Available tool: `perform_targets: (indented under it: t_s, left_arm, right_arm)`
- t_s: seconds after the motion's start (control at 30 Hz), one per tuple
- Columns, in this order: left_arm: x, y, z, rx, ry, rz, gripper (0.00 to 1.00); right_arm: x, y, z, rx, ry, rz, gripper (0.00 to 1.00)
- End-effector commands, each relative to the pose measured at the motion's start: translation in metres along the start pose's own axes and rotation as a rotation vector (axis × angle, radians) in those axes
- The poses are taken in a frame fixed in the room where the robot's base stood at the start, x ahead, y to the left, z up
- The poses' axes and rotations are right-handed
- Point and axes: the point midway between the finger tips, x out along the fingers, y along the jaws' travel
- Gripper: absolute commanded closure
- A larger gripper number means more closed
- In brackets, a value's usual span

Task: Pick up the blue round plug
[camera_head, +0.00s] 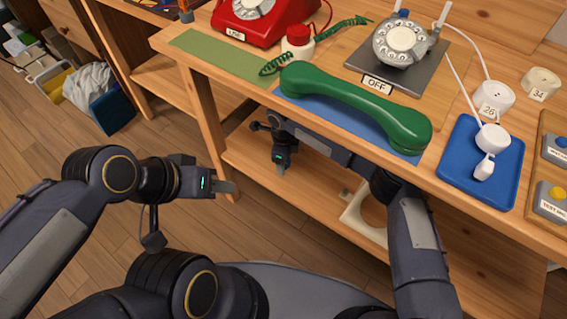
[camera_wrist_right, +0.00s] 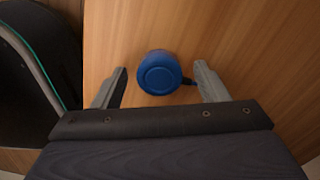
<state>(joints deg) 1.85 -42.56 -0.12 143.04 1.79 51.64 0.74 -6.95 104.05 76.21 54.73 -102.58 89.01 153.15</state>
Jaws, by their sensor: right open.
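The blue round plug (camera_wrist_right: 159,72) is in the right wrist view, on a wooden surface, with a short dark piece at its right side. My right gripper (camera_wrist_right: 160,86) is open, with one finger on each side of the plug and gaps between. In the head view my right gripper (camera_head: 281,165) points down below the tabletop, over the lower shelf; the plug cannot be made out there. My left gripper (camera_head: 226,187) is in front of the table, away from it, seen from the side, and its jaw gap cannot be judged.
The tabletop (camera_head: 455,92) above my right arm holds a green handset (camera_head: 350,108), a red phone (camera_head: 262,20), a grey dial phone (camera_head: 400,45) and a blue tray (camera_head: 450,165) with white plugs. A cream bracket (camera_head: 362,218) is on the lower shelf (camera_head: 255,165).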

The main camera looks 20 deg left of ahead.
Motion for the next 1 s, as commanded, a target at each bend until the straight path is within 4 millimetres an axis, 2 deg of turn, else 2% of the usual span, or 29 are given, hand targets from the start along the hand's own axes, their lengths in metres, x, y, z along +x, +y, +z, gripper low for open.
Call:
perform_targets:
  t_s: [0.17, 0.5, 0.77, 1.0]
  left_arm:
    - [0.000, 0.000, 0.000, 0.000, 0.000, 0.000, 0.63]
    - [0.000, 0.000, 0.000, 0.000, 0.000, 0.000, 0.63]
    - [-0.001, 0.000, 0.000, 0.000, 0.000, 0.000, 0.63]
    - [-0.005, 0.002, -0.003, 0.000, 0.000, 0.000, 0.63]
  right_arm:
    - [-0.001, 0.000, 0.000, 0.000, 0.000, 0.000, 0.33]
    - [-0.001, 0.000, 0.000, -0.001, -0.001, 0.000, 0.76]
    - [-0.001, 0.000, 0.000, -0.001, -0.001, -0.001, 0.77]
    - [-0.010, -0.007, -0.008, -0.002, -0.001, -0.002, 0.77]
